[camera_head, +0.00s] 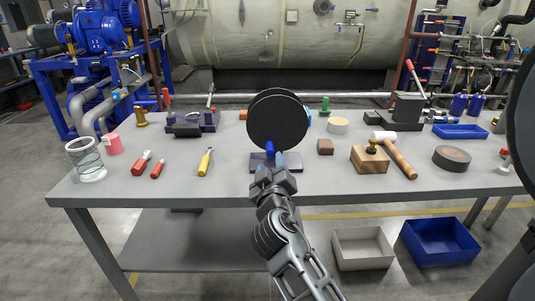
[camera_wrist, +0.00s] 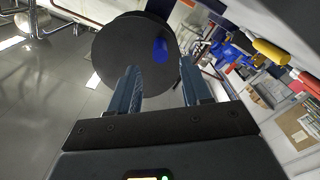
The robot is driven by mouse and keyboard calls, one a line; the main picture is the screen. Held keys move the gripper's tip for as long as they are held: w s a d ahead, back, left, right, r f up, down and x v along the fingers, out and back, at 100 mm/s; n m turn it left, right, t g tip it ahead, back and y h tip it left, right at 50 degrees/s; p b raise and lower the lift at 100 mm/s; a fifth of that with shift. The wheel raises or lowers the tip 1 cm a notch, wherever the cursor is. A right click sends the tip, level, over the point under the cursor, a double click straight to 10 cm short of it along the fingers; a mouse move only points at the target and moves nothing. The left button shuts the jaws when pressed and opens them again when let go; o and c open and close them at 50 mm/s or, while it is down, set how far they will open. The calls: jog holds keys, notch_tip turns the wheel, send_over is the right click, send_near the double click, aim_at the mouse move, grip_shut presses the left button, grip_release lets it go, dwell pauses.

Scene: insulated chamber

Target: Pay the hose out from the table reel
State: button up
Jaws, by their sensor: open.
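The table reel (camera_head: 277,117) stands upright on a grey base (camera_head: 291,161) near the front middle of the grey table (camera_head: 222,182). It has large black discs. A short blue piece (camera_head: 270,149), perhaps the hose end, shows low on its front. In the wrist view the black disc (camera_wrist: 118,62) is straight ahead, with the blue piece (camera_wrist: 160,50) right of its centre. My gripper (camera_wrist: 166,80) is open, its two fingers spread and nothing between them. In the head view my gripper (camera_head: 270,170) is in front of the reel, close below the blue piece. Contact cannot be told.
A yellow-handled tool (camera_head: 205,163) and red-handled tools (camera_head: 142,161) lie left of the reel. Grey (camera_head: 363,248) and blue (camera_head: 439,241) bins stand on the floor.

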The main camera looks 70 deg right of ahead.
aim_at(271, 155)
jog(key=p+x, duration=0.1)
jog(key=x, duration=0.5)
jog(key=shift+r+p, duration=0.1)
jog(key=shift+p, duration=0.25)
jog(key=shift+w+d, duration=0.25)
jog(key=shift+d, duration=0.35)
jog(key=shift+c, duration=0.2)
grip_shut()
